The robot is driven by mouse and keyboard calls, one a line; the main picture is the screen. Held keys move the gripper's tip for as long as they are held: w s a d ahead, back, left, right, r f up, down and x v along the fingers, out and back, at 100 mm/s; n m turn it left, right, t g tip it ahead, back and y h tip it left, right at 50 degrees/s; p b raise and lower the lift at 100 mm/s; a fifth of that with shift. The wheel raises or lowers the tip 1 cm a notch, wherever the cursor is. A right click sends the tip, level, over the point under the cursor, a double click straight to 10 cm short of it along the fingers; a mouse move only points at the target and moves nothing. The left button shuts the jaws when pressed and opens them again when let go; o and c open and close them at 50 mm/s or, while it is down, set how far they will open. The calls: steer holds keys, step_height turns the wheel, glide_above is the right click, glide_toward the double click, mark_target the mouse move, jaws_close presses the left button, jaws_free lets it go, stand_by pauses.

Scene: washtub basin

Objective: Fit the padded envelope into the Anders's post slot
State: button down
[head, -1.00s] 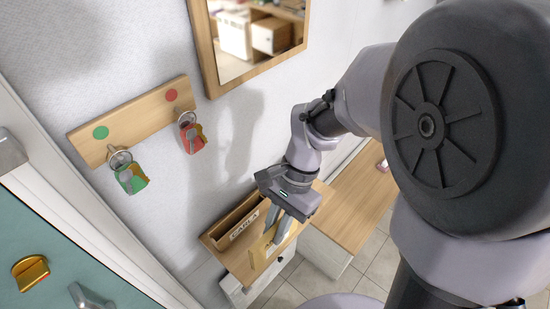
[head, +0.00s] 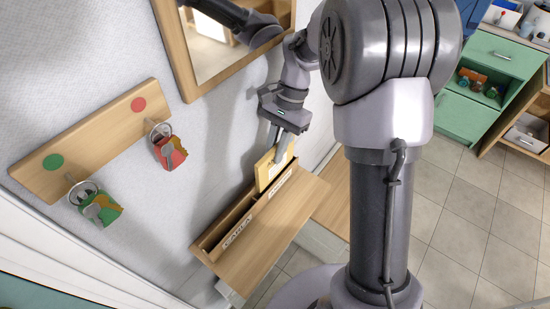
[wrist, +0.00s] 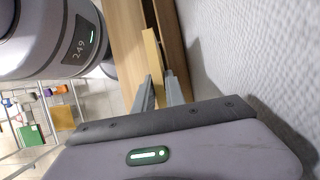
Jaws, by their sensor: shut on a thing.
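The padded envelope (head: 270,172) is a flat yellow-tan piece held upright at the far end of the wooden post rack (head: 262,228). My gripper (head: 278,150) is shut on its upper part; the wrist view shows the envelope (wrist: 152,50) edge-on at the fingertips. The rack's near slot carries a label reading CARLA (head: 237,232). A second label (head: 280,183) sits on the front of the far slot, too small to read surely. The envelope's lower edge is at that far slot, behind the label; I cannot tell how deep it sits.
A textured wall stands close behind the rack. A wooden key board (head: 95,140) with green and red dots holds two key sets at left. A wood-framed mirror (head: 225,40) hangs above. A wooden bench top (head: 333,195) lies right of the rack.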

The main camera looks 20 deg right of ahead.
steer(key=shift+f+b, duration=0.75)
steer(key=shift+f, duration=0.95)
steer(key=shift+f, duration=0.1)
steer(key=shift+f+b, duration=0.35)
steer(key=shift+f, duration=0.2)
steer(key=c, duration=1.4)
jaws_free()
steer(key=shift+r, duration=0.15)
steer(key=p+v, duration=0.1)
steer(key=v, duration=0.3)
steer(key=p+v, duration=0.2)
steer(key=v, duration=0.2)
steer(key=p+v, duration=0.2)
steer(key=v, duration=0.3)
steer(key=shift+s+a+r, duration=0.15)
steer(key=shift+a, duration=0.1)
